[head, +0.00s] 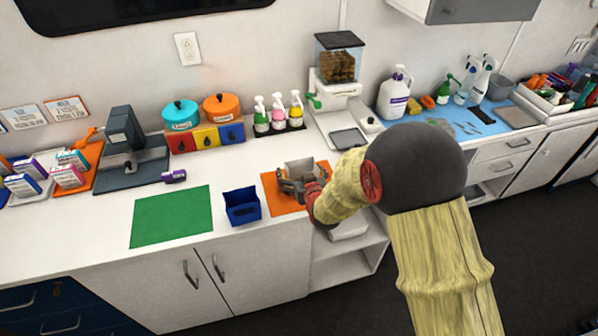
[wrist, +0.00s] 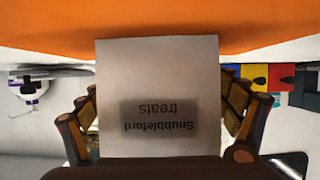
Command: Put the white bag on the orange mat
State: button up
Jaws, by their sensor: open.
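The white bag (wrist: 158,65), with a grey label reading "Snubblefard treats", is upside down in the wrist view, between my gripper's fingers. In the head view the bag (head: 299,168) shows as a pale shape at the orange mat (head: 284,208). The orange mat (wrist: 160,28) fills the top of the wrist view, directly against the bag's edge. My gripper (head: 298,187) is open, with one finger on each side of the bag. The gripper (wrist: 160,122) shows small gaps beside the bag. The fingers hide the bag's base in the head view.
A blue bin (head: 242,207) stands just left of the orange mat, with a green mat (head: 172,216) beyond it. The counter's front edge is close to the orange mat.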

dwell(0.3)
jog(key=shift+r, duration=0.25)
jog(key=p+v, duration=0.2)
jog(key=v, duration=0.8)
jog(key=shift+s, duration=0.15)
jog(key=shift+p+v, duration=0.3)
jog(key=shift+v, duration=0.5)
jog(key=s+d+r+m+g+h, duration=0.25)
jog(key=s+d+r, duration=0.55)
jog(key=r, duration=0.4)
jog(key=s+d+r+g, duration=0.2)
jog(key=s+d+r, duration=0.1)
jog(key=s, duration=0.7)
jog(key=s+d+r+g+h, duration=0.1)
jog(key=s+d+r+g, duration=0.2)
jog(key=s, duration=0.8)
jog(key=shift+d+r+m, duration=0.35)
jog(key=shift+d+r, duration=0.1)
jog(key=shift+d, duration=0.5)
